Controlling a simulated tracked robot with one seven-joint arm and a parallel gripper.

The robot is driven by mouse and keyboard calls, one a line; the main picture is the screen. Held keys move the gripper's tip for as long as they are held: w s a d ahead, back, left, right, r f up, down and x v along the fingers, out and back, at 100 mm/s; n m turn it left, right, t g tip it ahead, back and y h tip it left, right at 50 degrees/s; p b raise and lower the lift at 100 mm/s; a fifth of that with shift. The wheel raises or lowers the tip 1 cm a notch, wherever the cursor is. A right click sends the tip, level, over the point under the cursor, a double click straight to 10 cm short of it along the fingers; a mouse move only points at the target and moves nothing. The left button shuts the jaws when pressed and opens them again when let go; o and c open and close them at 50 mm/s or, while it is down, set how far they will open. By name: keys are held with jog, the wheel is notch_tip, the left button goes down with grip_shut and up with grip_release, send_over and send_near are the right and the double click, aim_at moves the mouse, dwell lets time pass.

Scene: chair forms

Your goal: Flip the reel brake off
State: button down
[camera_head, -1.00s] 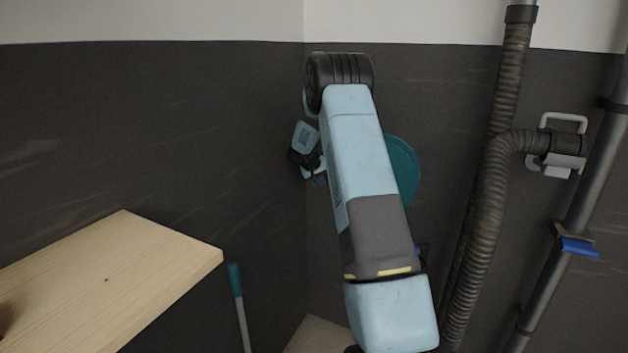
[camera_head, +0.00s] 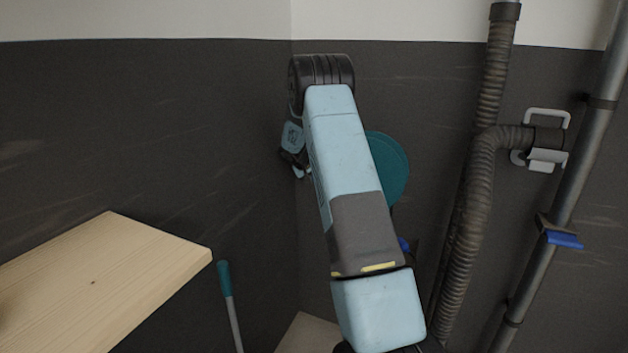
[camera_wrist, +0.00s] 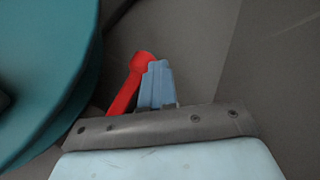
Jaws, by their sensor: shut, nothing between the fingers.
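The reel is a teal disc (camera_head: 392,165) on the dark wall, partly hidden behind my arm in the head view. In the wrist view its teal rim (camera_wrist: 70,60) fills the left side. A red lever (camera_wrist: 127,88), which looks like the reel brake, stands just right of the rim, tilted, with a rounded top end. My gripper (camera_wrist: 158,70) is shut and empty. Its pale blue fingers are right beside the lever's right side and overlap it in the picture; I cannot tell whether they touch. The lever is hidden in the head view.
A wooden shelf (camera_head: 110,275) juts out at the lower left, with a teal-handled rod (camera_head: 228,300) beside it. A ribbed hose (camera_head: 470,220) and a grey pipe (camera_head: 560,210) with a blue clip (camera_head: 563,239) run down the right. A white-handled fitting (camera_head: 545,145) is on the wall.

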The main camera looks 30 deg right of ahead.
jog(key=shift+s+d, duration=0.2)
jog(key=shift+d, duration=0.3)
jog(key=shift+w+r, duration=0.1)
jog(key=shift+w, duration=0.05)
jog(key=s+a+r, duration=0.1)
jog(key=a+r, duration=0.7)
jog(key=a, duration=0.2)
jog(key=shift+a+r, duration=0.2)
jog(key=shift+a, duration=0.05)
